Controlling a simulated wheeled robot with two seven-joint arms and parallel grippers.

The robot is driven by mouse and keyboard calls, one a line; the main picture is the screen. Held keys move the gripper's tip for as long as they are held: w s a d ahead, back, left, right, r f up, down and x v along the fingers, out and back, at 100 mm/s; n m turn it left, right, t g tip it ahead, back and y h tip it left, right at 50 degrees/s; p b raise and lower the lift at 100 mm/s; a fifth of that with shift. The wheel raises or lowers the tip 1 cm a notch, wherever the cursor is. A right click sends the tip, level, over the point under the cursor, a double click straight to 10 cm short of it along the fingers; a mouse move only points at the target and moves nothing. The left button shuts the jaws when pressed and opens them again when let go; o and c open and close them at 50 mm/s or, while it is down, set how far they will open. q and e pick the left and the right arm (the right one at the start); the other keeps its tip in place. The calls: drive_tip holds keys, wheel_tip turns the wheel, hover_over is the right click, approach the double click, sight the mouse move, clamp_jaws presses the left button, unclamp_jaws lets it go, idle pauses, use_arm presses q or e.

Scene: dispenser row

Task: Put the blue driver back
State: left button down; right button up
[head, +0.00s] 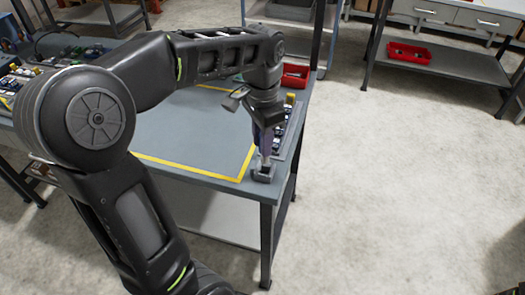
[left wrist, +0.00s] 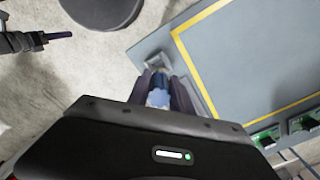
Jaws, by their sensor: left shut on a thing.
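My left gripper (head: 265,140) points down above the right front corner of the grey table (head: 195,130). In the left wrist view the left gripper (left wrist: 160,85) is shut on the blue driver (left wrist: 158,97), whose blue body shows between the fingers. The fingers hide much of it. A small grey holder (head: 264,173) stands on the table corner directly below the gripper; it also shows in the left wrist view (left wrist: 157,62). I cannot tell whether the driver's tip is inside the holder or above it. A dark part that looks like my right gripper (left wrist: 58,36) shows at the left wrist view's upper left.
A row of small parts (head: 287,125) runs along the table's right edge, close to the gripper. A red bin (head: 294,76) is behind it. Yellow tape (head: 190,170) marks the table's mostly clear middle. Another red bin (head: 408,53) is on a far bench.

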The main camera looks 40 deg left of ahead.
sight(262, 159)
use_arm(q)
wheel_tip(262, 159, down, 4)
drive_tip(key=shift+r, duration=0.15)
idle(0.3)
drive_tip(key=shift+f, duration=0.65)
drive_tip(key=c, duration=1.1)
unclamp_jaws()
drive_tip(key=shift+c, duration=0.2)
drive_tip(key=shift+r, duration=0.15)
